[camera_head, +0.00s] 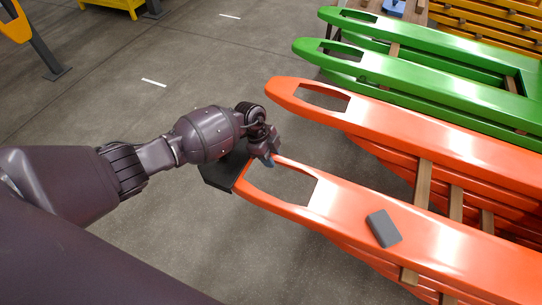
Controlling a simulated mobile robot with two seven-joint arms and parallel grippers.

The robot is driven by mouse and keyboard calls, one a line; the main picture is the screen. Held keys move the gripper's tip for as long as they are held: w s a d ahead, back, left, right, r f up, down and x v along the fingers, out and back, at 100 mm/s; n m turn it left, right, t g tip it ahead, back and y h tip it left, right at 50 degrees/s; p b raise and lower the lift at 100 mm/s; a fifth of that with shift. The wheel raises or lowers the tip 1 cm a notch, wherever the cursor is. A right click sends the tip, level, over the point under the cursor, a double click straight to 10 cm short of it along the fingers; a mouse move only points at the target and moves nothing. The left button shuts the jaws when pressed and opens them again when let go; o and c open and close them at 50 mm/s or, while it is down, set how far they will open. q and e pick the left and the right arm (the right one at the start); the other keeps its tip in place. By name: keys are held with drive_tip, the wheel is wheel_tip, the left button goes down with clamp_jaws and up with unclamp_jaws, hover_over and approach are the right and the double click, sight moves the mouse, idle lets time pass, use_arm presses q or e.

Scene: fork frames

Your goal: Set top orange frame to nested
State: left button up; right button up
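The top orange frame lies on a stack of similar orange frames, with two long prongs pointing left. Its near prong (340,208) has a cut-out close to the tip, and its far prong (400,122) has another. My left gripper (268,158) is at the tip of the near prong, over its far edge. The fingers are small and partly hidden, so I cannot tell whether they grip the edge. My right gripper is not in view.
A dark grey block (383,228) lies on the near prong. A dark plate (222,173) shows beside its tip. Wooden spacers (423,184) sit between the orange layers. Green frames (420,70) are stacked behind, with yellow ones (490,22) beyond.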

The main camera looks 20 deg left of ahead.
use_arm(q)
clamp_jaws()
drive_tip(key=shift+d, duration=0.1)
